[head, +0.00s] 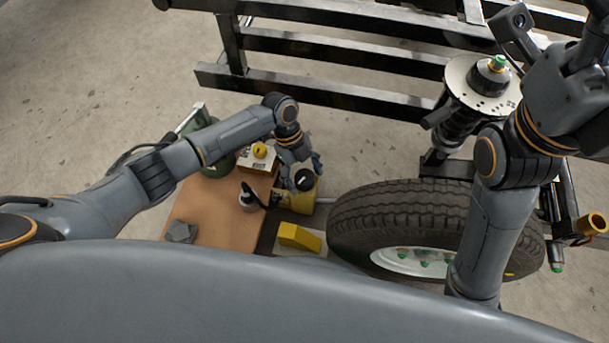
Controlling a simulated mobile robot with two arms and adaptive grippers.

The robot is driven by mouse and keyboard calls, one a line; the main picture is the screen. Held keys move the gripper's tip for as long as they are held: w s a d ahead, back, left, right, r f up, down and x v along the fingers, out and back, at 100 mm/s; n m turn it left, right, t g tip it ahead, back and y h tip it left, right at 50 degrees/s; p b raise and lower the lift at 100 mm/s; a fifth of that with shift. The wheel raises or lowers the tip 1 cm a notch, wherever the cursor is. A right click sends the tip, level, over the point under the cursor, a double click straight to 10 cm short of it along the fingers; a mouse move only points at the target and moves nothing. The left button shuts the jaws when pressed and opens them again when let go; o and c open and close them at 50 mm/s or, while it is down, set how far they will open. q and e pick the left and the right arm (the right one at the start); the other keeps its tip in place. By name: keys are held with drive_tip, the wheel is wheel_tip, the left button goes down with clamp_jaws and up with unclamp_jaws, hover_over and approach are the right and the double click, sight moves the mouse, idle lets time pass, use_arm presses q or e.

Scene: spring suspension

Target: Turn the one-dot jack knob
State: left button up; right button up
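My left gripper (309,169) is over a yellow jack body (305,200), close to a black round knob (304,180) on its top. The fingers look apart, but they are small and I cannot tell whether they touch the knob. I cannot make out dots on either knob. My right arm is raised at the right, and its fingers are not clear at the upper right edge.
A brown board (207,208) carries a dark-capped bottle (249,197) and a grey lump (181,231). A yellow block (300,237) lies in front of the jack. A large tyre (400,213), a spring strut (460,115) and a black metal frame (330,95) bound the right and back.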

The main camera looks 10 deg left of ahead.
use_arm(q)
drive_tip(key=v, duration=1.2)
